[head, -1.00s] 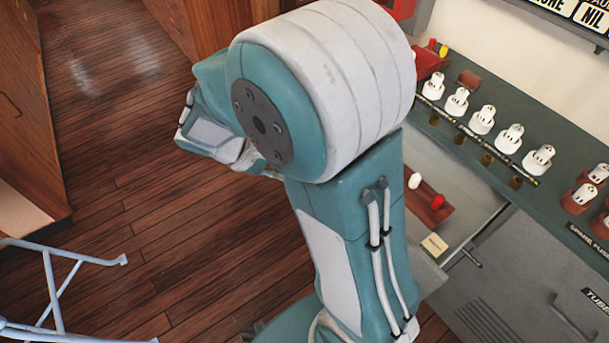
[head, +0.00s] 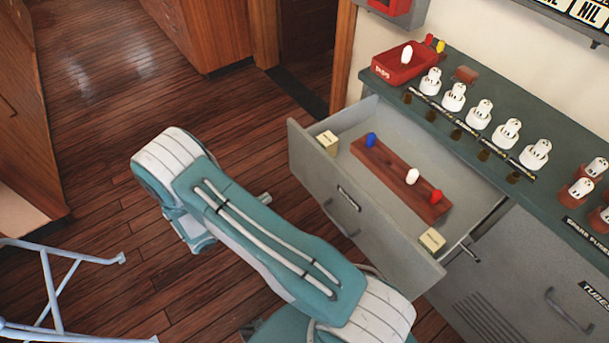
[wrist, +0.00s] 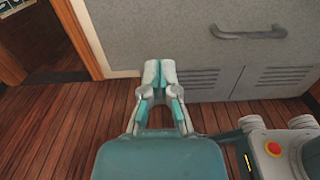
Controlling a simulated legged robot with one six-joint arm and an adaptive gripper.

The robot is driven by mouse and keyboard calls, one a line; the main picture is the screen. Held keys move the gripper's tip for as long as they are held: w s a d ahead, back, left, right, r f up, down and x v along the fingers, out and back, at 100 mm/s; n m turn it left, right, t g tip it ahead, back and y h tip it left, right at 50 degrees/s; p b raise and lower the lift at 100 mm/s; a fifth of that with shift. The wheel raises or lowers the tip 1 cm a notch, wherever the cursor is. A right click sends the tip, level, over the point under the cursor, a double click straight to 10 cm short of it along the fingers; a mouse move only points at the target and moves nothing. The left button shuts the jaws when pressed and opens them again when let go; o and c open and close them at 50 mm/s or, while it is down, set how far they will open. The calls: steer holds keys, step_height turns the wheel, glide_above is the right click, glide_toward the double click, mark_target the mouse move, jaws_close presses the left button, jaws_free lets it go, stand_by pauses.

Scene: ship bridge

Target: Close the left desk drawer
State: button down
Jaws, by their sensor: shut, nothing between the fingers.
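The left desk drawer (head: 365,232) is pulled well out of the grey desk in the head view. In the head view my arm is low, left of the drawer, and the fingers are hidden.
White fuse holders (head: 480,112) and a red tray (head: 405,66) stand on the desk top. The right cabinet (head: 530,275) is closed. A pale blue metal frame (head: 50,290) stands at the lower left. The wooden floor (head: 110,165) left of the drawer is mostly clear.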

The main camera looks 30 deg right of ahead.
mark_target(311, 172)
steer(key=d, duration=0.9)
steer(key=w+d, duration=0.1)
steer(key=d, duration=0.4)
steer(key=shift+f, duration=0.15)
steer(key=d, duration=0.9)
steer(key=w+d, duration=0.1)
steer(key=d, duration=0.9)
steer(key=w+d, duration=0.1)
steer(key=d, duration=0.9)
steer(key=shift+w, duration=0.15)
steer(key=shift+d, duration=0.15)
steer(key=shift+d, duration=0.1)
steer(key=shift+w, duration=0.1)
steer(key=shift+a, duration=0.45)
steer(key=a, duration=0.9)
steer(key=s+a, duration=0.1)
steer(key=a, duration=0.3)
steer(key=shift+s+a+f, duration=0.1)
steer(key=shift+a, duration=0.05)
